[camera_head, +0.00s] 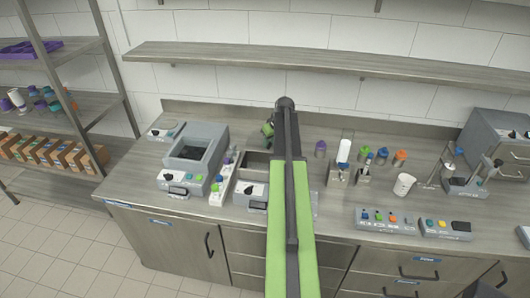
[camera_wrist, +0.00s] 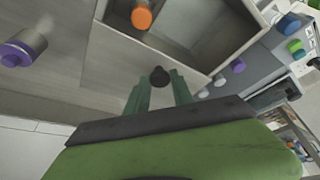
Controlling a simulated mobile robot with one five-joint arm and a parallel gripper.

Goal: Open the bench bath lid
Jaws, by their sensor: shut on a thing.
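The bench bath (camera_head: 251,188) is a grey box in the middle of the bench, partly hidden behind my arm. Its dark well shows uncovered in the head view, and an open well (camera_wrist: 200,22) shows in the wrist view. My gripper (camera_wrist: 160,84) is shut on a small black knob (camera_wrist: 159,75), which shows between its two green fingers. The knob stands against a grey panel that looks like the lid (camera_wrist: 112,62), beside the well; its exact tilt is hard to tell. In the head view my gripper (camera_head: 268,128) is at the back of the bath.
A grey unit with a dark recess (camera_head: 195,150) stands left of the bath, with a strip of coloured caps (camera_head: 222,183) between them. Bottles (camera_head: 382,155), a white cup (camera_head: 404,184) and button panels (camera_head: 385,219) stand to the right. A shelf (camera_head: 330,62) runs above.

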